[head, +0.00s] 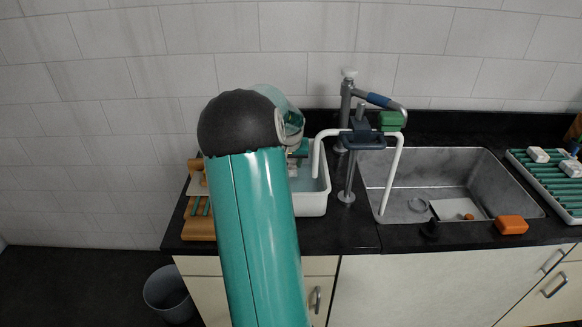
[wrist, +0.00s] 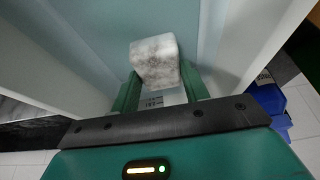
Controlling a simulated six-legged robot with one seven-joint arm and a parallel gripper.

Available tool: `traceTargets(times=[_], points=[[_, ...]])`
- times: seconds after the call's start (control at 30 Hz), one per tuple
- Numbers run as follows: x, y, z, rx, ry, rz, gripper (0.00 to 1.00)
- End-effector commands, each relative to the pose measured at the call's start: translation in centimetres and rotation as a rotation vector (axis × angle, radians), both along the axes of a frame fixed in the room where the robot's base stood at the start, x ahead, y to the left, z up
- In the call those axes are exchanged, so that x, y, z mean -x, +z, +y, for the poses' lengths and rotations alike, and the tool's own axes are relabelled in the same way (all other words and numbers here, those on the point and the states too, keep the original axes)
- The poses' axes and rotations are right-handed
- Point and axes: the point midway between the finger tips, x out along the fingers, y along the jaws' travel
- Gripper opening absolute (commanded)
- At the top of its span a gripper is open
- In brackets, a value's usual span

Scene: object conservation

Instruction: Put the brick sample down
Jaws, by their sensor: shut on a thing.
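The brick sample (wrist: 154,60) is a pale, mottled grey-white block in the wrist view. My gripper (wrist: 160,80) is shut on it, with a green finger on each side. The block is over the pale blue inside of a white tub (wrist: 240,45). I cannot tell whether it touches the bottom. In the head view the white tub (head: 314,204) stands on the dark counter left of the sink. My arm covers its left part and hides the brick.
A metal sink (head: 440,175) lies right of the tub, with a tap and a white bent pipe (head: 392,175) between them. An orange block (head: 511,225) lies on the front edge. A green ribbed rack (head: 545,180) is at the far right. A wooden rack (head: 198,228) is left.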

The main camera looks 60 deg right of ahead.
Motion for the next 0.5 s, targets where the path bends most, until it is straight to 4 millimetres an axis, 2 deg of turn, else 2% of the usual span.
traceTargets(times=[0.03,0.13,0.47,0.5], points=[[0.0,-1.0,0.0,-0.003,-0.001,0.001,0.17],[0.1,-2.1,-0.2,0.0,-0.001,0.0,0.17],[0.2,-2.4,-0.5,0.001,-0.003,-0.001,0.17],[0.2,-2.5,-0.5,0.0,-0.003,0.0,0.47]])
